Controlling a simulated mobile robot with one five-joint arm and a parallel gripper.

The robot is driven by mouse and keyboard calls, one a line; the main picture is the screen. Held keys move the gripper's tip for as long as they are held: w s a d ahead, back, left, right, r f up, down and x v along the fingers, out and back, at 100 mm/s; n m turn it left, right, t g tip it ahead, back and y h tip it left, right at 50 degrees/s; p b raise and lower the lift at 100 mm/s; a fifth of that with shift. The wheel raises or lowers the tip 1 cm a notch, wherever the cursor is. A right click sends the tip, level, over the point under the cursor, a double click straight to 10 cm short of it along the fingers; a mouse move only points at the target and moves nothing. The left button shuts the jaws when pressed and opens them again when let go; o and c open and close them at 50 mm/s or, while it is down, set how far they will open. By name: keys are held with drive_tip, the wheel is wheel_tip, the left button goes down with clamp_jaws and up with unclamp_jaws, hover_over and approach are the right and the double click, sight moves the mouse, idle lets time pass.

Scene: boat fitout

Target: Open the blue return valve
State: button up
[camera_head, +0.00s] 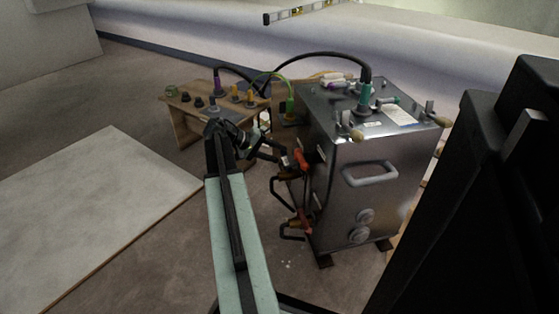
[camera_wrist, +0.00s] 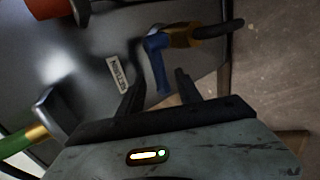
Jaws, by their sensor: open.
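In the wrist view the blue valve lever (camera_wrist: 158,68) is a short bent handle beside a brass fitting (camera_wrist: 182,37) on the metal tank wall. A small label (camera_wrist: 117,75), seen upside down and seeming to read RETURN, is left of it. My gripper (camera_wrist: 160,78) is open, and the lever's end shows between its two dark fingers. I cannot tell whether either finger touches it. In the head view my gripper (camera_head: 272,150) is at the left side of the steel tank (camera_head: 365,205); the blue lever cannot be made out there.
A black hose (camera_wrist: 222,29) leaves the brass fitting. An orange-red part (camera_wrist: 45,8) and a green-and-brass fitting (camera_wrist: 22,140) are close by. In the head view, lower red-handled fittings (camera_head: 300,222) are on the tank's side, and a wooden bench (camera_head: 185,125) stands behind.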

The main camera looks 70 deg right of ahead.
drive_tip(key=shift+x, duration=0.85)
clamp_jaws()
idle(0.8)
